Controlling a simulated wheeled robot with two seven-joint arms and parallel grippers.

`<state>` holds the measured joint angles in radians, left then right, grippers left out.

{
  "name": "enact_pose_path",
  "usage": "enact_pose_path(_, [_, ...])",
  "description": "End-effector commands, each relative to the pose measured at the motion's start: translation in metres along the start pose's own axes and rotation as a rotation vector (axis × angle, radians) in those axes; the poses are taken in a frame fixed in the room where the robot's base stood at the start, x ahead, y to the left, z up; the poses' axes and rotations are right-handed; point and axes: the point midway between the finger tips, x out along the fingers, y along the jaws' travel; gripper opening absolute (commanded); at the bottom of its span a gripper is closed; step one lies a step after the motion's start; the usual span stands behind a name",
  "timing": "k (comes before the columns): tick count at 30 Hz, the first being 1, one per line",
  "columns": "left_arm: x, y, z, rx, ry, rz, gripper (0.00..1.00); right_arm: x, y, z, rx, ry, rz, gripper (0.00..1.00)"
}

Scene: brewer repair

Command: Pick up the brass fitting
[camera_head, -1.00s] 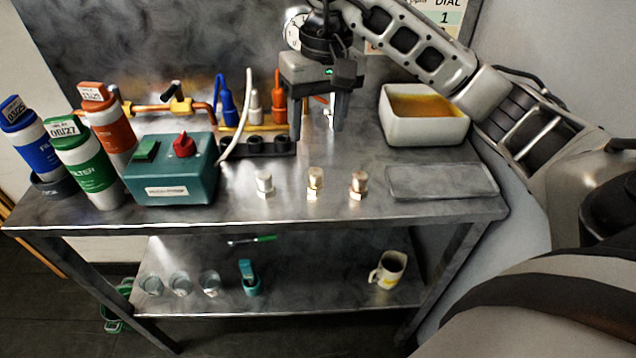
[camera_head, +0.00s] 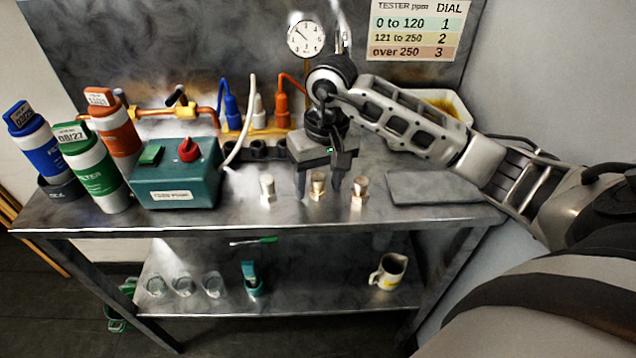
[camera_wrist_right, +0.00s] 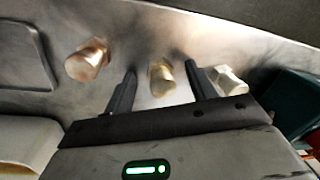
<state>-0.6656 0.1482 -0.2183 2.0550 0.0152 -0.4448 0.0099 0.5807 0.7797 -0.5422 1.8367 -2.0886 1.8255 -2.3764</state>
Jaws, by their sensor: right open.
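The brass fitting (camera_head: 318,186) stands upright on the metal bench top, in the middle of a row of three fittings. A silver fitting (camera_head: 267,187) is to its left and a copper-coloured fitting (camera_head: 359,189) to its right. My right gripper (camera_head: 319,192) is open and points down, one finger on each side of the brass fitting. In the right wrist view the brass fitting (camera_wrist_right: 162,78) shows between the two fingers (camera_wrist_right: 160,72), with a visible gap on both sides. My left gripper is not in view.
A teal box (camera_head: 176,178) with a red knob and several filter cartridges stand at the left. A grey flat slab (camera_head: 440,187) lies to the right. A white tray (camera_head: 462,118) is partly behind my arm. The bench's front edge (camera_head: 260,224) is close to the fittings.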

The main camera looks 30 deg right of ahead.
Motion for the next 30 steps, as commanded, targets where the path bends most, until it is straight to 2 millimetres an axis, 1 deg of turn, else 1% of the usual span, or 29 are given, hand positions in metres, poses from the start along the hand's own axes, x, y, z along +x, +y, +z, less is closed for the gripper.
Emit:
enact_pose_path(3, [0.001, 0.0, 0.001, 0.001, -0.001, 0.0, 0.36, 0.0, 0.0, 0.0, 0.0, 0.0, 0.0, 0.56])
enact_pose_path(4, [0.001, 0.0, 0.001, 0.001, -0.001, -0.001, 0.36, 0.0, 0.0, 0.0, 0.0, 0.0, 0.0, 0.54])
enact_pose_path(9, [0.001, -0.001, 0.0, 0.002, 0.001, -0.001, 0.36, 0.0, 0.0, 0.0, 0.0, 0.0, 0.0, 0.07])
enact_pose_path(18, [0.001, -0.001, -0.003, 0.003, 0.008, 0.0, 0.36, -0.001, 0.0, 0.0, 0.0, 0.001, 0.0, 0.07])
enact_pose_path(23, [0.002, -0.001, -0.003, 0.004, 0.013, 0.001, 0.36, -0.009, -0.001, -0.001, -0.001, 0.004, 0.001, 0.07])
enact_pose_path(26, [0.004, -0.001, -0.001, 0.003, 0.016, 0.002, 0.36, -0.022, -0.002, -0.002, -0.001, 0.007, 0.001, 0.07])
enact_pose_path(27, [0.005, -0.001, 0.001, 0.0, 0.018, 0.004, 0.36, -0.03, -0.002, -0.002, 0.0, 0.009, 0.002, 0.07])
enact_pose_path(28, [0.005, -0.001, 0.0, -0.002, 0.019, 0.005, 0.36, -0.036, -0.006, 0.001, -0.004, 0.009, 0.0, 0.07])
enact_pose_path(30, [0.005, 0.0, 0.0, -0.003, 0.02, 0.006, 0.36, -0.051, -0.016, 0.012, -0.007, 0.009, 0.0, 0.07])
